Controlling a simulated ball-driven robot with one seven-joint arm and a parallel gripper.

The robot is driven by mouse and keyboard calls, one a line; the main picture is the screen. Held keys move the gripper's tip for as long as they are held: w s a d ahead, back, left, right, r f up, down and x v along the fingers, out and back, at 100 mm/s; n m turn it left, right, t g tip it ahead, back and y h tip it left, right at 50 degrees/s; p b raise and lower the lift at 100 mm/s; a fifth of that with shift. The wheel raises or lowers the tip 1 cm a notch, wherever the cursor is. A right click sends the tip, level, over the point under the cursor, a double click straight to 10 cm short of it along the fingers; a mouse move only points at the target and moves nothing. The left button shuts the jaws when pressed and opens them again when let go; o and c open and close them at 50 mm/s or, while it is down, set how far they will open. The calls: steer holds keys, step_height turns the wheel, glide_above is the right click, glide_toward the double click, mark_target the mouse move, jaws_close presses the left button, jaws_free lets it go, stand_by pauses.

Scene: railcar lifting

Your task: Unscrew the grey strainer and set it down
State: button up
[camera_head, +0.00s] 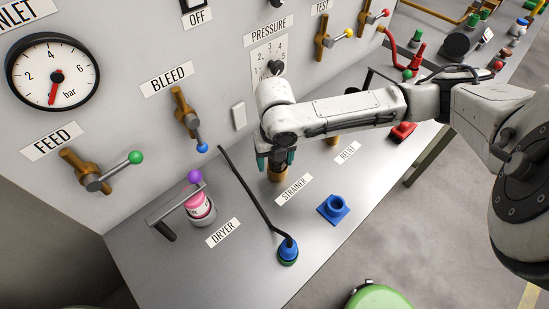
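My gripper (276,160) points down above the STRAINER label (294,190), with its teal fingertips apart on either side of the top of a brass fitting (277,174). The grey strainer itself cannot be made out. The gripper and wrist cover the space directly above the brass fitting. Whether the fingers press on anything between them cannot be seen. A blue square-based holder (333,209) with a round opening stands on the bench to the right of the label, and its opening looks empty.
A pink and white dryer (199,207) with a T-handle stands left. Valve handles (98,181) project from the wall panel. A green round object (376,297) is below the front edge.

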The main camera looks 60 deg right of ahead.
steer(key=m, duration=0.5)
steer(key=shift+m, duration=0.4)
steer(key=m, duration=0.5)
steer(key=shift+m, duration=0.4)
steer(key=m, duration=1)
steer(key=shift+d, duration=0.1)
